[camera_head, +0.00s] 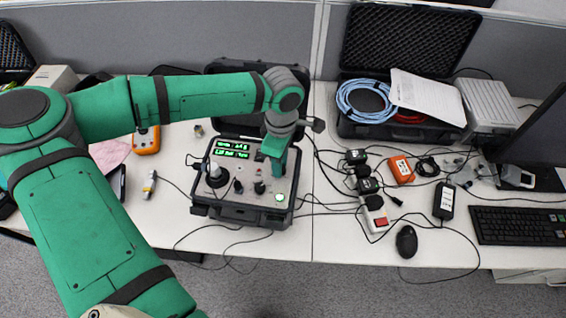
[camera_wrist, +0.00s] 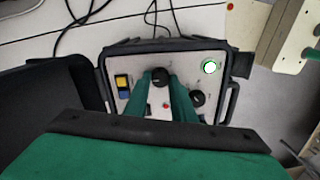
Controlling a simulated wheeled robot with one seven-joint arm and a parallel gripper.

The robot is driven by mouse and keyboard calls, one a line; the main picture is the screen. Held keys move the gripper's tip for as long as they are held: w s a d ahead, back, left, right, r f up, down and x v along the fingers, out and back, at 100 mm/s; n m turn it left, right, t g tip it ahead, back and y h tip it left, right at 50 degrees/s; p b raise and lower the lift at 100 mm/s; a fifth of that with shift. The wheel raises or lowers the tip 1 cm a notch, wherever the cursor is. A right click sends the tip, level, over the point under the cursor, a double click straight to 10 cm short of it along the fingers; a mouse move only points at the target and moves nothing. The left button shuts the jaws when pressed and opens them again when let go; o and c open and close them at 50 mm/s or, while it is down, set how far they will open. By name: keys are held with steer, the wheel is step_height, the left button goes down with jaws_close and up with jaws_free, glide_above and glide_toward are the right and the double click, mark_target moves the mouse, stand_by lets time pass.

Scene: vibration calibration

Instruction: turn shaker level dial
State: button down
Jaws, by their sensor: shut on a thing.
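The shaker unit is an open black case (camera_head: 240,213) with a light control panel, and it also shows in the wrist view (camera_wrist: 101,82). My gripper (camera_head: 277,170) reaches down to the panel's upper right part. In the wrist view its two green fingers (camera_wrist: 163,83) stand on either side of a round black dial (camera_wrist: 160,75) and are shut on it. That dial is hidden behind my gripper in the head view. A second black dial (camera_wrist: 197,98) is free, beside the right finger. A small red button (camera_wrist: 165,104) shows between the fingers.
A green-lit button (camera_head: 279,197), green displays (camera_head: 232,149) and a round black mount (camera_head: 216,176) are on the panel. Cables lie around the case. An orange meter (camera_head: 146,140) is at left. Adapters, a power strip (camera_head: 375,214) and a mouse (camera_head: 406,241) are at right.

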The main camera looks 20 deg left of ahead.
steer(key=shift+w+r, duration=0.1)
steer(key=shift+w, duration=0.15)
steer(key=c, duration=1.5)
jaws_free()
steer(key=shift+w+r, duration=0.15)
steer(key=shift+r, duration=5.2)
